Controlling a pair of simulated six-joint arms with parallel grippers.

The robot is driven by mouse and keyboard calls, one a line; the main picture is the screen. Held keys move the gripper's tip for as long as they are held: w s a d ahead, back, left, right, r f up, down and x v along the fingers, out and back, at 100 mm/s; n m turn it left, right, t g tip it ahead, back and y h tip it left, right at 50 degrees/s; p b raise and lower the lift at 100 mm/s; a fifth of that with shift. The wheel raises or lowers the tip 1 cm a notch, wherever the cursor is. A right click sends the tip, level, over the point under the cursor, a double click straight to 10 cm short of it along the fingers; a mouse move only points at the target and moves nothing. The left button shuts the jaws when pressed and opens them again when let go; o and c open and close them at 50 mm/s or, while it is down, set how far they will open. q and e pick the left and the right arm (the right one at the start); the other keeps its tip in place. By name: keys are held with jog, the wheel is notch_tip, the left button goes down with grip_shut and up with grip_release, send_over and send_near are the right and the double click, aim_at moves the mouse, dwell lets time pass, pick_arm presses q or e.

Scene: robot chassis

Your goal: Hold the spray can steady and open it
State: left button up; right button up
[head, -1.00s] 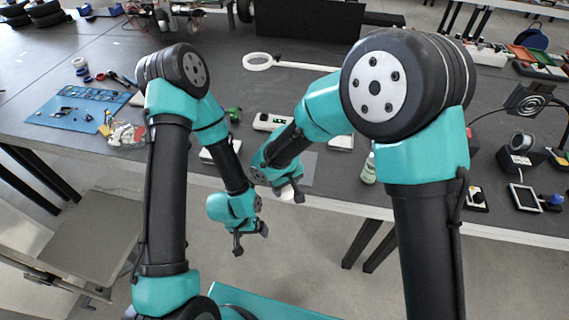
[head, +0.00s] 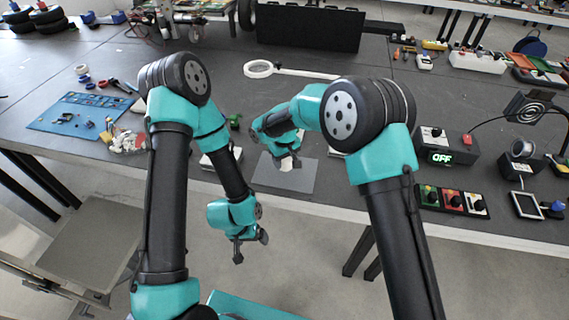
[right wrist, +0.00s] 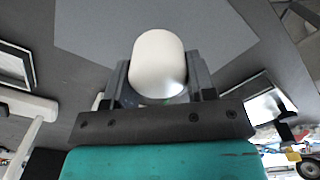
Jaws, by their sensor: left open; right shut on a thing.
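My right gripper (head: 289,160) is shut on the spray can (head: 287,164), which shows as a white, rounded cylinder over the grey mat (head: 300,182). In the right wrist view the spray can (right wrist: 158,66) sits between both fingers of the right gripper (right wrist: 158,85), its rounded end pointing away. Whether it touches the mat is not clear, and its far end is hidden. My left gripper (head: 250,250) is open and empty, pointing down in front of the table's near edge, lower than the right gripper and apart from the can.
A blue mat with small parts (head: 75,113) is at the left. At the right are a box reading OFF (head: 440,150) and a coloured button panel (head: 452,199). My right arm hides part of the table.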

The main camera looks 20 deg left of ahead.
aim_at(285, 163)
jog(key=shift+w+a, duration=0.1)
jog(key=shift+w, duration=0.2)
jog(key=shift+w, duration=0.25)
jog(key=shift+f, duration=1.75)
jog(key=shift+f, duration=0.1)
jog(key=o, duration=1)
notch_tip(285, 163, up, 12)
jog(key=shift+r, duration=0.1)
